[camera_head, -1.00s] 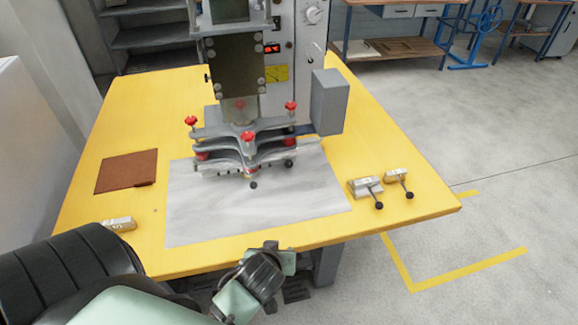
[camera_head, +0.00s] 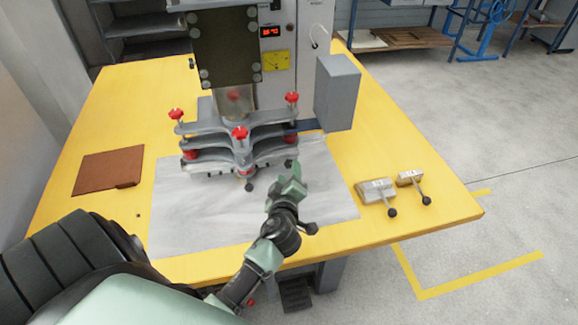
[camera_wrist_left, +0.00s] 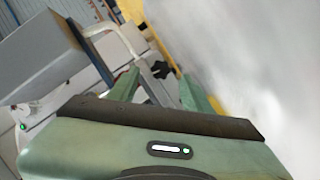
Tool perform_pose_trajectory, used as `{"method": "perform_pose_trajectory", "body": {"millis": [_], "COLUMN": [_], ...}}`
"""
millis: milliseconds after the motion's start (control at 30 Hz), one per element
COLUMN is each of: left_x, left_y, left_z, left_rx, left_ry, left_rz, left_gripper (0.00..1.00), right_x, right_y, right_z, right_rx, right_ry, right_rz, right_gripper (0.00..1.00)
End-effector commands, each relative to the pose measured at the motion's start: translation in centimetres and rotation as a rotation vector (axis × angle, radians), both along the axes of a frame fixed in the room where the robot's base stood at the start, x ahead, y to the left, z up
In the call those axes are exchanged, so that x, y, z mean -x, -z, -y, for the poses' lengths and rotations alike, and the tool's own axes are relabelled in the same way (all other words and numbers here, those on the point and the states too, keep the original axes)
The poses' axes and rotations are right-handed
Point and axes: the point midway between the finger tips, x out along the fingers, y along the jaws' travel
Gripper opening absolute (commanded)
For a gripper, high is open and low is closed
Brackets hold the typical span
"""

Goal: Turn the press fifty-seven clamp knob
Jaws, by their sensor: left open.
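The press (camera_head: 228,60) stands at the back of the yellow table. Its grey clamp plates (camera_head: 230,150) carry red knobs: left (camera_head: 176,114), front (camera_head: 240,132) and right (camera_head: 292,98). I cannot read a number fifty-seven on it. My left gripper (camera_head: 290,172) is in front of the press, just right of the plates and below the right knob. In the left wrist view the gripper (camera_wrist_left: 160,88) is open, with nothing held. A small dark knob-like shape (camera_wrist_left: 160,69) shows beyond and between its fingers; I cannot tell which part it is.
A grey box (camera_head: 338,92) juts out on the press's right side. Two small lever blocks (camera_head: 376,190) (camera_head: 410,178) sit at the table's right. A brown pad (camera_head: 108,170) lies at left. The white sheet (camera_head: 185,215) is mostly bare.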

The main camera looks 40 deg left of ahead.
Motion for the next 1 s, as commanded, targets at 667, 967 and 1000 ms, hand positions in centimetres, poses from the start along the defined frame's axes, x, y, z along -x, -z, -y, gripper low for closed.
{"method": "perform_pose_trajectory", "body": {"millis": [667, 967, 1000], "left_x": [-2.9, -2.9, -2.9], "left_y": [1.0, 1.0, 1.0], "left_z": [-1.9, -1.9, -1.9], "left_rx": [0.001, -0.002, -0.005], "left_ry": [0.0, 0.0, -0.001], "left_rz": [-0.002, -0.006, -0.01], "left_gripper": [0.29, 0.0, 0.0], "right_x": [-1.1, -1.1, -1.1], "right_y": [-0.7, -0.6, -0.6], "right_z": [-0.7, -0.9, -0.9], "right_rx": [-0.009, -0.012, -0.011], "right_ry": [0.005, 0.006, 0.005], "right_rz": [0.016, 0.016, 0.016], "right_gripper": [0.0, 0.0, 0.0]}}
